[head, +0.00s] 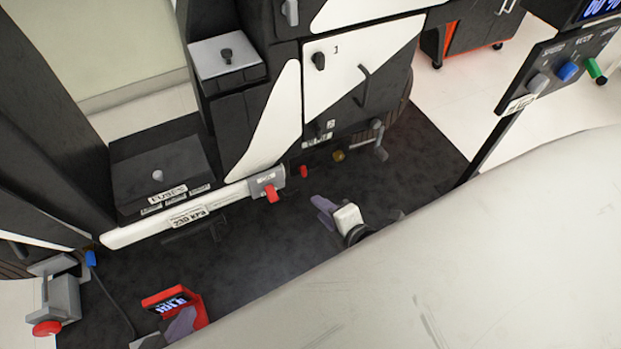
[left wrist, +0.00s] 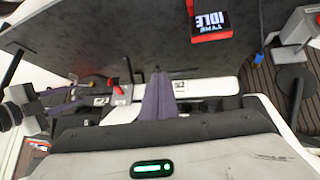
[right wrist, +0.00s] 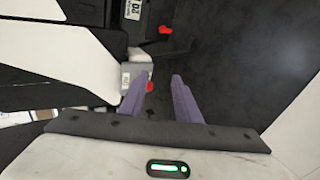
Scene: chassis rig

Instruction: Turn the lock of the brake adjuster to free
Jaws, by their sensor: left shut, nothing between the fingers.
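Two red parts sit low on the rig: a red lever (head: 271,193) on the grey labelled end block (head: 262,181) of the white tube, and a smaller red knob (head: 303,171) to its right. I cannot read which belongs to the brake adjuster. The right wrist view shows the lever (right wrist: 150,87) just beyond the fingertips and the knob (right wrist: 165,30) farther off. My right gripper (head: 318,204) is open and empty, apart from both. My left gripper (head: 182,324) is shut and empty near the red display device; its fingers point at the tube in the left wrist view (left wrist: 158,72).
The red display device (head: 175,303) stands at lower left. A grey box with a red button (head: 47,328) is left of it. The white tube (head: 150,226) reads 230 kPa. A crank (head: 379,143) and brass knob (head: 338,155) are at the right. The dark mat (head: 265,245) is mostly clear.

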